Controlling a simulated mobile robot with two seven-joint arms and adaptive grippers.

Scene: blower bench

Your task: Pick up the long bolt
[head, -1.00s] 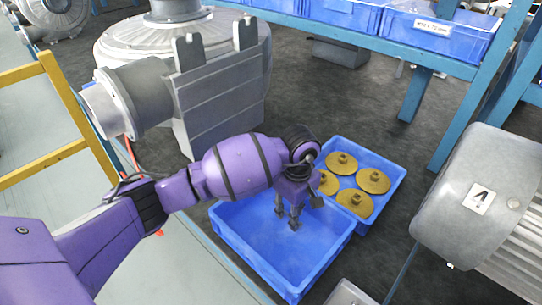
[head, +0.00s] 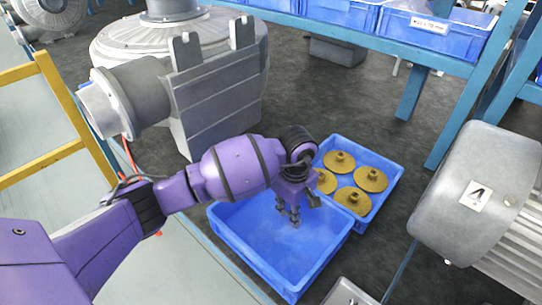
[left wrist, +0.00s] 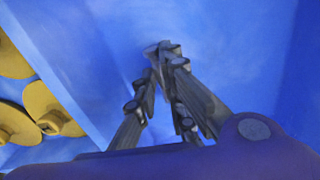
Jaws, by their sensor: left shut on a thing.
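My left gripper (head: 294,221) reaches down into the empty-looking front blue bin (head: 248,258). Its fingers are drawn together at the tips, low in the bin. In the left wrist view the left gripper (left wrist: 162,60) is shut on a small grey piece, the long bolt (left wrist: 151,49), of which only a bit shows at the fingertips. The rest of the bolt is hidden by the fingers, and I cannot tell its tilt or whether it touches the bin floor. My right gripper is not in view.
A second blue bin (head: 387,204) with several brass-coloured discs (head: 371,179) adjoins at the right. A large grey blower (head: 222,90) stands behind, a grey motor (head: 470,190) at right. A blue rack (head: 440,62) with bins is at the back. Dark floor lies between.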

